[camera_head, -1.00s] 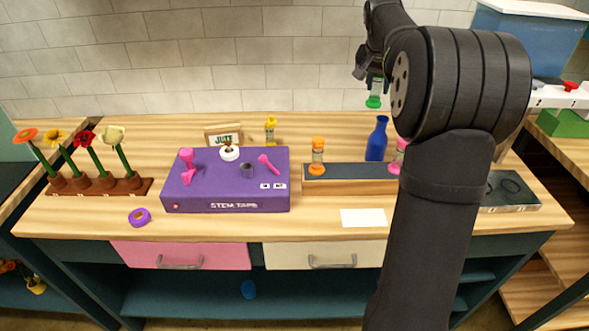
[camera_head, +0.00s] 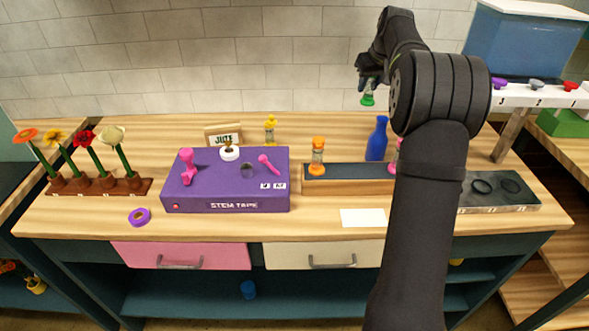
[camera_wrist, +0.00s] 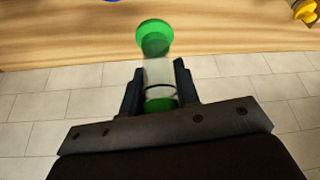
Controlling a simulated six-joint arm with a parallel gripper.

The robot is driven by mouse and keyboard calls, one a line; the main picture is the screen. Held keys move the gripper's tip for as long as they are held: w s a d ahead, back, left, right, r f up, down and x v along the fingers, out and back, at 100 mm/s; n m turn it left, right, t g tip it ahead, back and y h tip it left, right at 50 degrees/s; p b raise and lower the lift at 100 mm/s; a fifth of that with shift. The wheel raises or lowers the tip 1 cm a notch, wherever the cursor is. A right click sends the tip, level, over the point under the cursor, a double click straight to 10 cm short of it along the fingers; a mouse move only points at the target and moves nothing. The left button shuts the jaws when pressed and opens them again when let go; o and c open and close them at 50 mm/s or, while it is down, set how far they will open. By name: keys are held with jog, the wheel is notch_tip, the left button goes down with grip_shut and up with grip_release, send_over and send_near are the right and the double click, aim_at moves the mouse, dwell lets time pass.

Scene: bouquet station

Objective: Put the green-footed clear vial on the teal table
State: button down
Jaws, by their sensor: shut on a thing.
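The clear vial with a green foot (camera_head: 368,97) hangs in my gripper (camera_head: 369,82), above and behind the bench, in front of the tiled wall. In the wrist view my gripper (camera_wrist: 160,90) is shut around the clear body of the vial (camera_wrist: 157,72). Its green foot (camera_wrist: 154,33) sticks out beyond the fingers, and more green shows between them. The bench (camera_head: 335,225) has a wooden top and a dark teal frame. I cannot tell which surface is the teal table.
On the bench stand a purple box (camera_head: 225,185), a flower rack (camera_head: 100,187), a long block with an orange-ended vial (camera_head: 317,158), a blue bottle (camera_head: 377,138) and a dark tray (camera_head: 500,192). A pink-ended item is partly behind my arm. A white rack (camera_head: 540,95) stands right.

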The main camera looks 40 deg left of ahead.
aim_at(365, 103)
notch_tip(365, 103, down, 7)
jog(key=shift+a+r, duration=0.1)
jog(key=shift+r, duration=0.1)
jog(key=shift+s+a+f, duration=0.45)
jog(key=shift+a+f, duration=1.4)
jog(key=shift+s+a+f, duration=0.4)
jog(key=shift+a+f, duration=1.5)
jog(key=shift+s+a+f, duration=0.45)
jog(key=shift+a+f, duration=1.4)
jog(key=shift+f, duration=0.15)
jog(key=c, duration=1.1)
grip_release()
jog(key=shift+d+r, duration=0.15)
jog(key=shift+r, duration=0.35)
jog(key=v, duration=1.1)
jog(key=shift+s, duration=0.1)
